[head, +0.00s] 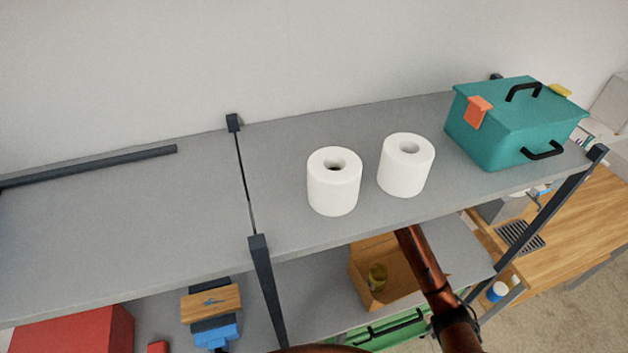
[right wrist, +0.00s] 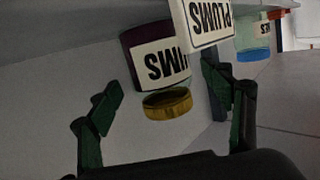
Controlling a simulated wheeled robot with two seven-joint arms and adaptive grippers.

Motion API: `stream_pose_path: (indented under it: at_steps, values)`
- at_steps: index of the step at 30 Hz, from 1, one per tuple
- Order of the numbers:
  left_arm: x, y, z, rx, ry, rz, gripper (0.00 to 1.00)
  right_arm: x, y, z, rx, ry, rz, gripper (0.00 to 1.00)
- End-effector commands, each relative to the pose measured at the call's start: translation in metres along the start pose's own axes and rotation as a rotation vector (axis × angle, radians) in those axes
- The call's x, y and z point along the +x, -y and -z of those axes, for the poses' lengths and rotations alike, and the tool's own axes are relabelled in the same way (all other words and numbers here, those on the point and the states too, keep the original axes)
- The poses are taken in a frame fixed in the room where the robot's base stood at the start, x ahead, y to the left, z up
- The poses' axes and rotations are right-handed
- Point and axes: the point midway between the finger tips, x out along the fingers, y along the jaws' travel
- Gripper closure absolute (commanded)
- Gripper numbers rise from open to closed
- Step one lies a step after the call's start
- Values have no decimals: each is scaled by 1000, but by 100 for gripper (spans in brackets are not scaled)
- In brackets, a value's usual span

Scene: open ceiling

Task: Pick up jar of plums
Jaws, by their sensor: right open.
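In the right wrist view, which appears upside down, a jar of plums (right wrist: 150,50) has dark purple contents, a white label reading PLUMS and a gold lid (right wrist: 167,104). My right gripper (right wrist: 160,85) is open, with its dark green fingers to either side of the lid end; I see no clear contact. A second white PLUMS label (right wrist: 208,24) overlaps the jar's right side; I cannot tell what it belongs to. In the head view the right gripper is hidden below the upper shelf. My left gripper is out of view.
A pale jar with a blue lid (right wrist: 253,54) is farther right. In the head view, a brown box (head: 395,283) with a yellowish jar (head: 376,278) sits under the upper shelf (head: 285,210). Two paper rolls and a teal bin (head: 500,140) stand above. A dark post (head: 266,285) is left.

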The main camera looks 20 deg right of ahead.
Motion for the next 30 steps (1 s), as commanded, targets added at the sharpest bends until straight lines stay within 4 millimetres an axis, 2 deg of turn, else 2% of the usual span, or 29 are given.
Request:
stream_pose_path:
  at_steps: [1, 6, 9, 13, 21, 30]
  values:
    - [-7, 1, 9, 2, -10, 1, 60, 7, 0, 4, 2, -2, 1, 27]
    - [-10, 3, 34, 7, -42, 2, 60, 22, 0, 2, 0, 0, 1, 27]
    - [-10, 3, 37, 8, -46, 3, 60, 23, 0, 0, -1, 1, 1, 27]
    - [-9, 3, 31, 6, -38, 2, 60, 23, 0, 0, -1, 1, 1, 27]
    - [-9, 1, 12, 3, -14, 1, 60, 23, 0, 0, -1, 0, 1, 45]
    - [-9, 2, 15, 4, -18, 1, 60, 22, 0, 0, -1, 0, 0, 66]
